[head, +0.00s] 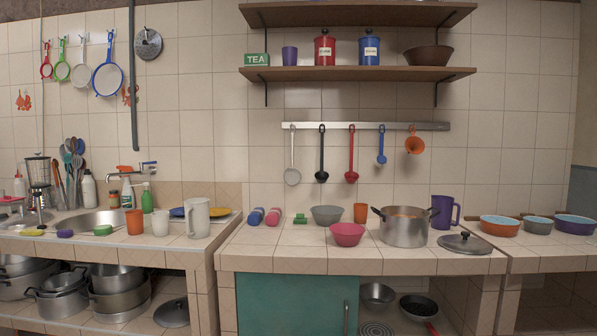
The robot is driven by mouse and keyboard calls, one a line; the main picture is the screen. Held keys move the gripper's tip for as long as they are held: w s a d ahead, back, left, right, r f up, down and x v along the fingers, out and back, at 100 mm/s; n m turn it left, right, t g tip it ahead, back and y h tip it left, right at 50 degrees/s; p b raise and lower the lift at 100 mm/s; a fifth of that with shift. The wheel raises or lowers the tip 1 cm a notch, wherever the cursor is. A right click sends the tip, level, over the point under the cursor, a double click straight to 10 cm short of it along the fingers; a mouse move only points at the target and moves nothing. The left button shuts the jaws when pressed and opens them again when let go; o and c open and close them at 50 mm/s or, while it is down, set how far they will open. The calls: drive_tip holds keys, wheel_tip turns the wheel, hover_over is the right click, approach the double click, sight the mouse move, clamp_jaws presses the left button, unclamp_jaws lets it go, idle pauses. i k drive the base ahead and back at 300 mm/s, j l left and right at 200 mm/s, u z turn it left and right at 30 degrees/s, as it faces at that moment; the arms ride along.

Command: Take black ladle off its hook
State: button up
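The black ladle (322,160) hangs from the metal hook rail (440,126) on the tiled wall, upright with its bowl at the bottom. To its left hangs a white and grey ladle (292,165), and to its right a red ladle (351,160). A blue ladle (381,148) and an orange funnel (414,144) hang farther right. None of these touches the black ladle. My gripper does not show in the head view.
Below the rail, the counter holds a grey bowl (327,214), a pink bowl (347,235), an orange cup (361,212) and a large pot (404,230). Two wooden shelves (460,72) overhang the rail. The wall directly beneath the ladles is clear.

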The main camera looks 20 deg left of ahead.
sight(322, 177)
drive_tip(key=u, duration=1.1)
drive_tip(key=j, duration=0.15)
